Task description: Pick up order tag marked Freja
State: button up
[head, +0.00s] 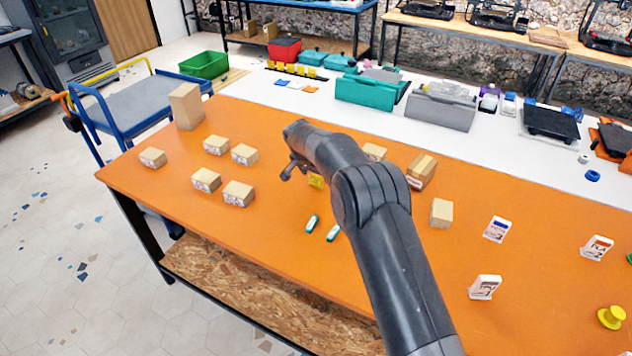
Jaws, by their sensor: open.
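Three white upright tags stand on the right part of the orange table: one with a blue band (497,229), one with an orange-red band (597,247), and a nearer one (485,287) with dark lettering. The lettering is too small to read surely, so I cannot tell which is marked Freja. My gripper (288,174) is small in view, open, over the middle-left of the table, well left of all three tags. I see nothing in it. My arm crosses the middle of the view and hides part of the table.
Several small cardboard boxes (206,180) lie at the left, with a taller box (186,106) behind. Two green-white items (312,224) lie near the front edge. A yellow spool-like piece (611,317) is at far right. Orange table (270,235) is clear around the tags.

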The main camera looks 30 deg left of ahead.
jog(key=shift+w+f, duration=0.15)
jog(key=shift+f, duration=0.15)
jog(key=c, duration=1.1)
jog(key=shift+o, duration=0.2)
jog(key=shift+r, duration=0.2)
